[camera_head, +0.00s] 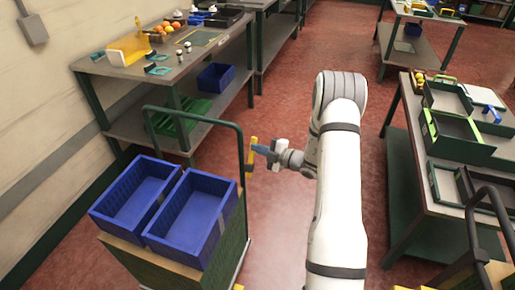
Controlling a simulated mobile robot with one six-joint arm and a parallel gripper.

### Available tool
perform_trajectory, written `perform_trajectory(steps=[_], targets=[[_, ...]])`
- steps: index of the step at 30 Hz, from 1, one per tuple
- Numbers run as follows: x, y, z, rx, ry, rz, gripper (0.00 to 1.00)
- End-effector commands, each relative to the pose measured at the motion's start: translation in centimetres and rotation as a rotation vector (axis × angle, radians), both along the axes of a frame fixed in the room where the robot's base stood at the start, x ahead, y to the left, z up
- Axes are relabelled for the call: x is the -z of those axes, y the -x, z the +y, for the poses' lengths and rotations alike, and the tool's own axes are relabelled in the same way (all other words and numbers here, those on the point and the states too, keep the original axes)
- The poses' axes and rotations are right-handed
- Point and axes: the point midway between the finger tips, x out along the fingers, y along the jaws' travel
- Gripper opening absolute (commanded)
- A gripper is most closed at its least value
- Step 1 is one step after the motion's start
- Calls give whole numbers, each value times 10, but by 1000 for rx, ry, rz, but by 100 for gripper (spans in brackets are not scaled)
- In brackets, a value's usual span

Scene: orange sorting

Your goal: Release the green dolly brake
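The green dolly (233,232) stands at the lower left, with a tall dark green push handle (213,120) on its far side. A yellow part (252,158), which looks like the brake lever, stands upright beside the right post of the handle. My gripper (262,150), with bluish fingers, reaches left from my white arm to the yellow part. It appears to be touching or just in front of it. The picture is too small to tell whether the fingers are closed on it.
Two blue crates (135,195) (193,215) sit on the dolly. A workbench (130,68) with oranges (163,28) and a yellow scoop-like tray stands behind. A table (404,150) with green-edged trays is at the right. Red floor (290,90) is open between them.

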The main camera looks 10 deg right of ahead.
Motion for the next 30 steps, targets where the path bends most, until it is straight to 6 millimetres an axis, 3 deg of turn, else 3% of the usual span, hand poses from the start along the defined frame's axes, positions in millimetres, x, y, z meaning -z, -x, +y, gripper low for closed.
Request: perform_trajectory(steps=[11,20,24,30], targets=[[-1,-1,2,1,2,-2,0],[-29,23,20,-1,0,-1,0],[-25,46,-9,4,1,-3,0],[-30,74,-36,2,1,-4,0]])
